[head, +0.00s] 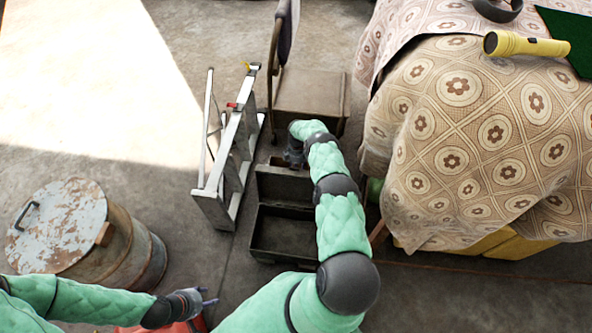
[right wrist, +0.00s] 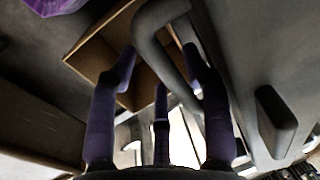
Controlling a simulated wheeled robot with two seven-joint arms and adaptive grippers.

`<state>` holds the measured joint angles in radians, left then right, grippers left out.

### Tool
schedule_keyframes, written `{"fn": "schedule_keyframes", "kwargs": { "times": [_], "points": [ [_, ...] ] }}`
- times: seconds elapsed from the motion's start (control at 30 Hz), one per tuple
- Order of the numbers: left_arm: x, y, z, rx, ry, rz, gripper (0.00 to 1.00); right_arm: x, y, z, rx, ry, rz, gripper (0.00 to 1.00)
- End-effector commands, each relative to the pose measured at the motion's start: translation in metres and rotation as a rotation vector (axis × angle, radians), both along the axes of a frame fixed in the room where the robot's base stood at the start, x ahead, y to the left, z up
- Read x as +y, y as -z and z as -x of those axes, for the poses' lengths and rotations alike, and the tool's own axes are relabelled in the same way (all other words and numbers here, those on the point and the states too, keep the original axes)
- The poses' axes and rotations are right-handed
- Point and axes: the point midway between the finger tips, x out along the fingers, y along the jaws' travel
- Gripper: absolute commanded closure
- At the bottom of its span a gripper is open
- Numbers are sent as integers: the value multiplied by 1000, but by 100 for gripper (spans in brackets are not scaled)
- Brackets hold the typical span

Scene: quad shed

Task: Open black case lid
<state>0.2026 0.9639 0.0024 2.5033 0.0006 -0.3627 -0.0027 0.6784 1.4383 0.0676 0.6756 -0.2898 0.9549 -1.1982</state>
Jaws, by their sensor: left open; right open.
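The black case (head: 285,232) sits on the floor with its hollow inside showing. Its lid (head: 283,184) stands raised at the far side, partly covered by my right arm. My right gripper (head: 293,152) is at the lid's far edge, mostly hidden by its own wrist in the head view. In the right wrist view its fingers (right wrist: 160,75) are spread, with a dark looped handle (right wrist: 160,28) between and beyond them; I cannot tell whether they touch it. My left gripper (head: 210,298) is open and empty at the lower left, away from the case.
A metal stepladder (head: 228,160) stands close left of the case. A brown box (head: 310,92) is behind it. A cloth-covered table (head: 480,130) with a yellow flashlight (head: 525,45) is at right. A rusty drum (head: 125,250) stands at left, with bare floor between drum and ladder.

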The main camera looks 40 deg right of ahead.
Motion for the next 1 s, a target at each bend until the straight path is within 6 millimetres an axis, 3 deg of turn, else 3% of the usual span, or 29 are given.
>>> {"fn": "schedule_keyframes", "kwargs": {
  "times": [0.17, 0.6, 0.8, 1.0],
  "points": [
    [0, 0, 0, 0, 0, 0, 53, -4, -21, -4, -3, 1, 3, 51],
    [0, 0, 0, 0, 0, 0, 53, -15, -98, -15, -4, -1, 3, 51],
    [0, 0, 0, 0, 0, 0, 53, -17, -113, -16, -3, -1, 2, 51],
    [0, 0, 0, 0, 0, 0, 53, -17, -116, -16, -1, -1, 1, 51]
  ]
}}
